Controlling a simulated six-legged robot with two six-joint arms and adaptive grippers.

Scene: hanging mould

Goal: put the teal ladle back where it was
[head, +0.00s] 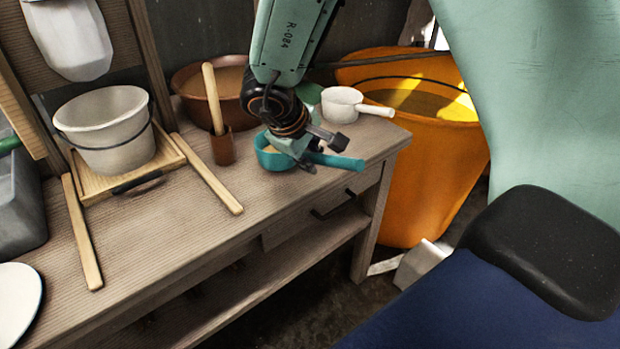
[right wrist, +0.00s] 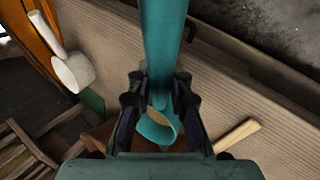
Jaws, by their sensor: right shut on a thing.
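The teal ladle (head: 268,157) is at the right end of the wooden bench, its handle pointing right. My right gripper (head: 321,152) reaches down from above and is shut on the ladle's handle close to the bowl. In the right wrist view, the teal handle (right wrist: 163,45) runs up between the fingers (right wrist: 160,98), with the bowl (right wrist: 158,130) below them. The bowl is partly hidden by the gripper in the head view. I cannot tell whether the ladle touches the bench top. My left gripper is not in view.
A white ladle (head: 342,106) lies behind the teal one. A brown bowl (head: 198,88) and a brown cup (head: 223,148) with a wooden stick stand to the left. A white bucket (head: 108,135) sits farther left. An orange tub (head: 420,180) stands beyond the bench's right end.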

